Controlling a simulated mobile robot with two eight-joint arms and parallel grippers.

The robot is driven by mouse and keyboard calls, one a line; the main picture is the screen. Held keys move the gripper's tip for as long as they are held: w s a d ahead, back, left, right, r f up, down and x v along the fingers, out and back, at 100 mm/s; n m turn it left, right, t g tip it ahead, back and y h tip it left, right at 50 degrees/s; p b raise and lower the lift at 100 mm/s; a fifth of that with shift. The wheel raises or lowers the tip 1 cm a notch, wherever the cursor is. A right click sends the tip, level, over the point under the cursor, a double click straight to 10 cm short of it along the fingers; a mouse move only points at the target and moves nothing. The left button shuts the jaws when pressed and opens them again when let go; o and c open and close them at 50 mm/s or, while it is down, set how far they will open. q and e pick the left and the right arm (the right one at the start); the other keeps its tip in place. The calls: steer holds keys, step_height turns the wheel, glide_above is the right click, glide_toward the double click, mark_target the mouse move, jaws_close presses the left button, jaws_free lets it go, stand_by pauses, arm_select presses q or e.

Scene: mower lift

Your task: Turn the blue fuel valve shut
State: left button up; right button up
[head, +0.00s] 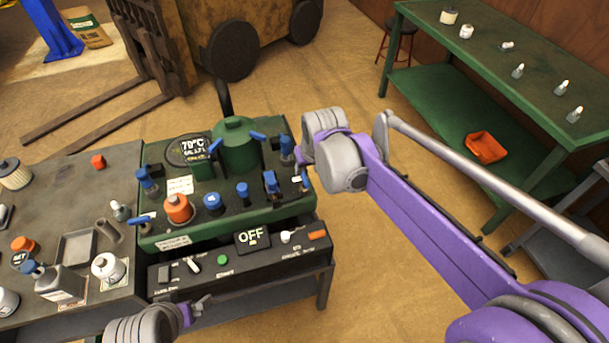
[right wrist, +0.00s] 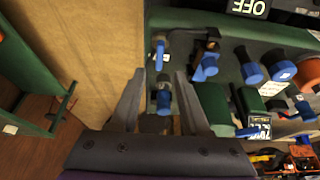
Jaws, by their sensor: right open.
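Several blue knobs and levers stand on the green machine panel; I cannot tell from labels which is the fuel valve. One blue-topped fitting (head: 287,146) stands at the panel's right edge, beside my right gripper (head: 301,155). In the right wrist view my right gripper (right wrist: 158,98) is open, with this blue fitting (right wrist: 163,97) showing between its fingers. Contact is not clear. A blue lever (head: 302,179) is just nearer, and another blue handle (head: 270,181) is to its left. My left gripper (head: 203,303) is low, before the control box; its jaw gap is unclear.
A green tank (head: 236,146) and an orange knob (head: 178,208) stand on the panel. The black control box (head: 237,262) in front shows OFF. A grey bench (head: 50,190) with bottles is at left, a green table (head: 500,70) at right. Floor between is open.

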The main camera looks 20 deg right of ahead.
mark_target(305, 177)
steer(key=x, duration=0.8)
steer(key=shift+w+f, duration=0.15)
steer(key=shift+f, duration=0.2)
jaws_close()
